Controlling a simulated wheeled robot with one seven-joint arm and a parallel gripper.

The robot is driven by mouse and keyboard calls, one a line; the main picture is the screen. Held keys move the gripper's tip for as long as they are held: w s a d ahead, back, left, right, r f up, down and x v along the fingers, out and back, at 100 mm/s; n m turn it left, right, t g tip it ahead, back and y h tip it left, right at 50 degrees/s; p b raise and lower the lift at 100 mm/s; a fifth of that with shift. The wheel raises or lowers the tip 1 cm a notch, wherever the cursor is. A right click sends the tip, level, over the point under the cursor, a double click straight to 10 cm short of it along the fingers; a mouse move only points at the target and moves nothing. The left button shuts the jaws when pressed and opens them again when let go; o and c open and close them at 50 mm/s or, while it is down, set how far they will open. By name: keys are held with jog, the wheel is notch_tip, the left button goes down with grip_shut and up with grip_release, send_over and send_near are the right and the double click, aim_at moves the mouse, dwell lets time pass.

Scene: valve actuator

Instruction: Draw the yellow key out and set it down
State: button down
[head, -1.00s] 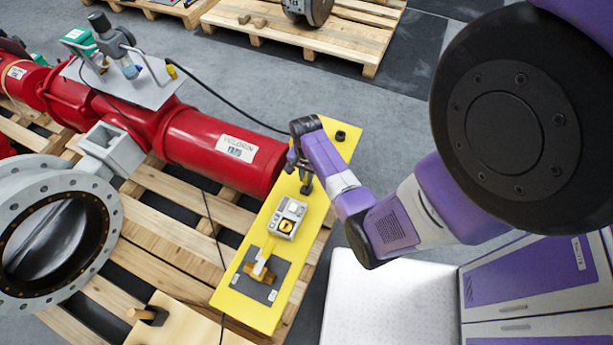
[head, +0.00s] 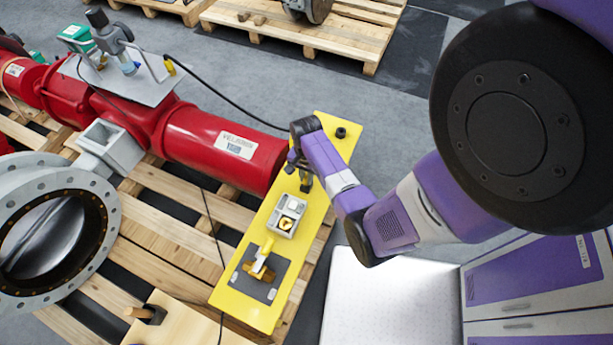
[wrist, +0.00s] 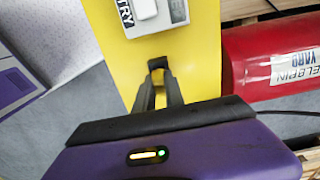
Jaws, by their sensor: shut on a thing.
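My gripper (head: 306,186) is over the yellow plate (head: 338,160), on the far side of the grey box (head: 278,220). Its fingers point down. In the wrist view, my gripper (wrist: 158,68) has its dark fingertips close together on a small thing, taken as the yellow key; it is mostly hidden and hard to tell from the yellow plate behind. In the wrist view, only the near end of the grey box (wrist: 176,10) shows, apart from the fingertips.
A brass fitting (head: 258,270) with a yellow upright piece (head: 266,248) sits on a dark pad at the plate's near end. A small black knob (head: 340,133) stands at the far end. A red pipe (head: 225,145) runs along the left. The plate around my gripper is clear.

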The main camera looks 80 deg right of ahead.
aim_at(306, 176)
jog(key=shift+f+b, duration=0.3)
jog(key=shift+f, duration=0.25)
jog(key=c, duration=1.3)
grip_release()
jog(key=shift+c, duration=0.2)
jog(key=shift+r, duration=3.9)
